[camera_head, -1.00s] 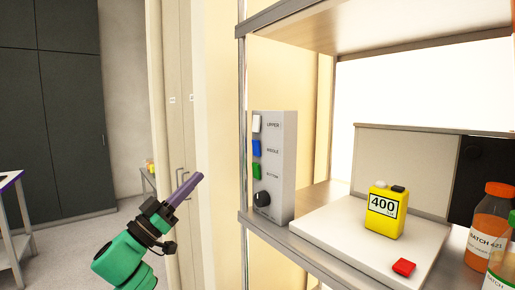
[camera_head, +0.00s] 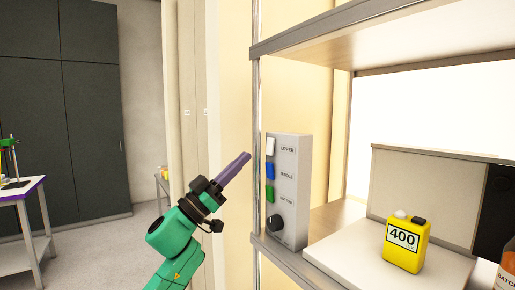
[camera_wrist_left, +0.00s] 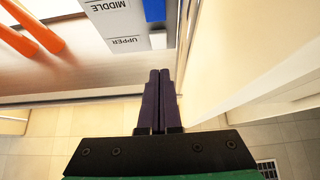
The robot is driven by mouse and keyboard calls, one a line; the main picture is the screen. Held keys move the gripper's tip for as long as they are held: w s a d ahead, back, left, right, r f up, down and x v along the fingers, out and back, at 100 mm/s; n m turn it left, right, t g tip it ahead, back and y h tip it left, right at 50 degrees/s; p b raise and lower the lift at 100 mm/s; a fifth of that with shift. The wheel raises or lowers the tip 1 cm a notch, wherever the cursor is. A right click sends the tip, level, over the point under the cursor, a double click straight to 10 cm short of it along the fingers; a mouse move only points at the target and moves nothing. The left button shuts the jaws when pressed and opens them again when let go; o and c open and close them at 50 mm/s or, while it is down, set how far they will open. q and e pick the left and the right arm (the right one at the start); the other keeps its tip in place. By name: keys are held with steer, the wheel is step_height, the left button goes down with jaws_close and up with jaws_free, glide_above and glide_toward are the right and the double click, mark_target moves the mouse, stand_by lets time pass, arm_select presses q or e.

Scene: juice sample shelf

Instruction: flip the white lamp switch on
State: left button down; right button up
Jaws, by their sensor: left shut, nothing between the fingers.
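The grey switch panel (camera_head: 292,185) stands upright at the left end of the shelf. Its white switch (camera_head: 270,146) is at the top beside the label UPPER, with a blue switch (camera_head: 270,170) and a green switch (camera_head: 269,194) below. My left gripper (camera_head: 247,156) is shut and empty, its purple fingers pointing up and right, just left of the white switch in the picture. In the left wrist view the panel appears upside down, with the white switch (camera_wrist_left: 158,40) ahead of the shut fingertips (camera_wrist_left: 159,73), apparently apart. My right gripper is not in view.
A black knob (camera_head: 276,223) sits low on the panel. A metal shelf post (camera_head: 257,95) rises beside the panel. A yellow 400 device (camera_head: 407,244) stands on a white board on the shelf. Orange rods (camera_wrist_left: 35,25) show in the wrist view.

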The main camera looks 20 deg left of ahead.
mark_target(269, 148)
arm_select(q)
steer(key=w+d, duration=0.1)
steer(key=w+d+p, duration=0.1)
steer(key=w, duration=0.1)
steer(key=shift+w+d+r, duration=0.25)
steer(key=shift+w+d, duration=0.05)
steer(key=shift+d, duration=0.1)
steer(key=shift+w+d+f, duration=0.2)
steer(key=shift+w+d, duration=0.05)
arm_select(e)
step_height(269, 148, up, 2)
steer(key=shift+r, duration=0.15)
arm_select(q)
steer(key=shift+s+a, duration=0.1)
